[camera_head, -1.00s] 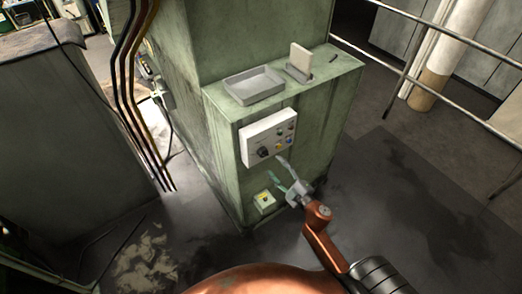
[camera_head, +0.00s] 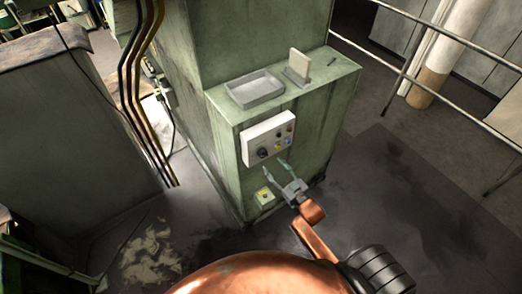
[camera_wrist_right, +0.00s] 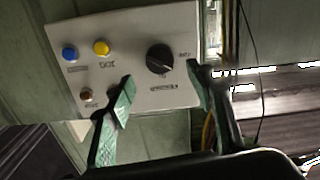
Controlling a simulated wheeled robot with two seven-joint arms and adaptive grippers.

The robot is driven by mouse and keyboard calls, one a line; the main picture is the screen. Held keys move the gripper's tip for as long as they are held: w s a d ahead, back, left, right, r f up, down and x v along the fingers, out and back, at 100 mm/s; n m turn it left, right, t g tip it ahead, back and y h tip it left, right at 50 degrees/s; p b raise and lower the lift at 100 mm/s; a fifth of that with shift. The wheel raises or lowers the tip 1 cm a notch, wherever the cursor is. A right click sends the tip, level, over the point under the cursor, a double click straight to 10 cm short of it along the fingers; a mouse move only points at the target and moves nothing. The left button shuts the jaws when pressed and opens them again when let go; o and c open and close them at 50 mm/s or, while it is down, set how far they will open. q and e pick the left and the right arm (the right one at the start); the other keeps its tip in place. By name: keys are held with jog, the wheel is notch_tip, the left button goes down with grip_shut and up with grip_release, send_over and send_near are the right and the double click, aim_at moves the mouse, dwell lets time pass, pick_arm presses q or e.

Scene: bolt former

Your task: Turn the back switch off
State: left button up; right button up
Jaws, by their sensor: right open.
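A light grey control panel (camera_head: 266,134) is fixed to the front of the green machine cabinet. It carries a black rotary switch (camera_head: 264,153) at its lower left and several coloured buttons to the right. In the right wrist view the black switch (camera_wrist_right: 159,59) shows large, with a pale pointer mark and small labels I cannot read clearly. My right gripper (camera_head: 275,166) is open and empty, just below and in front of the panel. In the right wrist view its fingers (camera_wrist_right: 160,82) are spread on either side of the switch, apparently short of gripping it. My left gripper is not in view.
A small yellow-topped box (camera_head: 264,197) sits low on the cabinet. A grey tray (camera_head: 255,88) and an upright pale plate (camera_head: 299,64) rest on its ledge. Dark hoses (camera_head: 146,90) hang left, and a metal railing (camera_head: 440,101) runs right. Floor on the right is clear.

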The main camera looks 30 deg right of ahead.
aim_at(265, 155)
jog(key=w+b, duration=0.1)
jog(key=w, duration=0.1)
jog(key=w+b, duration=0.1)
jog(key=w, duration=0.2)
jog(key=w+b, duration=0.1)
jog(key=w, duration=0.2)
jog(key=shift+a+f+b, duration=0.25)
jog(key=shift+a+b, duration=0.05)
jog(key=shift+a, duration=0.05)
jog(key=m, duration=0.1)
jog(key=m+p, duration=0.1)
jog(key=m, duration=0.2)
jog(key=shift+s+r, duration=0.3)
jog(key=shift+s, duration=0.05)
jog(key=shift+r+m+p, duration=0.15)
jog(key=shift+m+p, duration=0.65)
jog(key=shift+s+m, duration=0.1)
jog(key=shift+m, duration=0.4)
jog(key=shift+f+m+p, duration=0.25)
jog(key=shift+m+p, duration=0.05)
jog(key=shift+m, duration=0.2)
jog(key=shift+c, duration=0.2)
